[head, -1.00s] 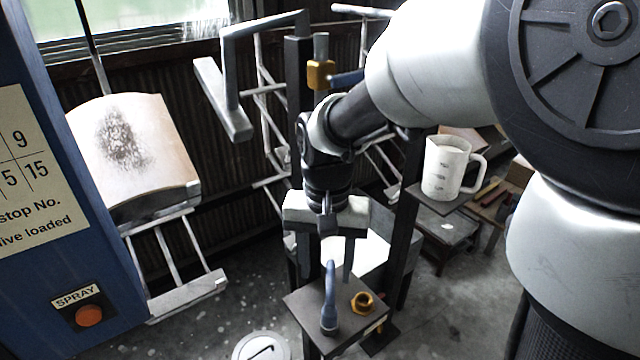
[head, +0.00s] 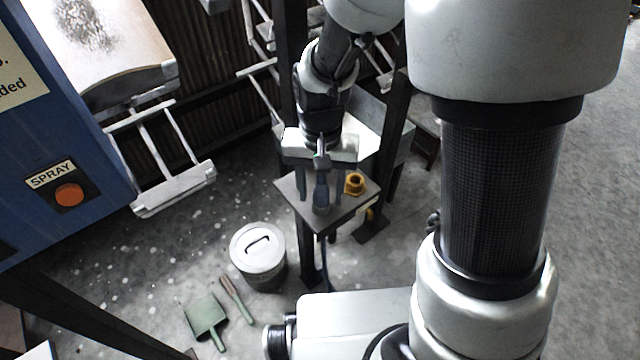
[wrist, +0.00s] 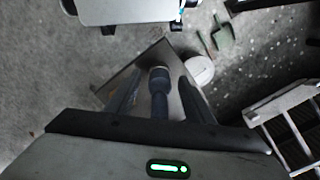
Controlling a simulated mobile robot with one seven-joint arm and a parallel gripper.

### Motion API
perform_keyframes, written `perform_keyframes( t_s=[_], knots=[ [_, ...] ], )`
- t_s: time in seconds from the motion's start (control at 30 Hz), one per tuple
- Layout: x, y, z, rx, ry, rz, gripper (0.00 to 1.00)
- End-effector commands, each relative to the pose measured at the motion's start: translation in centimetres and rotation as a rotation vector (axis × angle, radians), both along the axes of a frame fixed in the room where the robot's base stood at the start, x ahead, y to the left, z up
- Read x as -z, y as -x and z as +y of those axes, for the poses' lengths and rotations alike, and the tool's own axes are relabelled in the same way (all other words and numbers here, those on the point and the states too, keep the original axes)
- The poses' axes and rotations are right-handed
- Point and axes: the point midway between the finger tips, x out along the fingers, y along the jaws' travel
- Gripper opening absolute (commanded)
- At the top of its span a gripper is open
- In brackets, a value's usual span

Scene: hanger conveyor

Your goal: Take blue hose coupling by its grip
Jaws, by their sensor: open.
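The blue hose coupling (head: 321,196) stands upright on a small dark square stand top (head: 344,216). My gripper (head: 320,190) points down over the stand with its fingers open, one on each side of the coupling. In the wrist view the coupling (wrist: 159,88) shows between the two dark fingers (wrist: 155,97), with a gap visible on both sides. The coupling's upper part is partly hidden by my gripper in the head view.
A yellow fitting (head: 354,184) sits on the stand just right of the coupling. A lidded pail (head: 258,254), a green dustpan (head: 205,316) and a brush (head: 236,298) are on the floor. A blue panel with an orange spray button (head: 69,194) is at left.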

Motion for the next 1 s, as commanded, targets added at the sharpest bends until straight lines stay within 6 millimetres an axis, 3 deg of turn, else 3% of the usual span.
perform_keyframes(
  t_s=[0.23, 0.5, 0.77, 1.0],
  knots=[
    [0.2, 0.0, 0.0, 0.000, 0.000, -0.001, 0.48],
    [0.1, 0.0, 0.0, 0.000, 0.000, -0.001, 0.06],
    [-0.2, -0.1, 0.0, -0.001, -0.001, -0.002, 0.06],
    [-4.2, -0.1, 0.0, -0.001, -0.002, -0.005, 0.06]
  ],
)
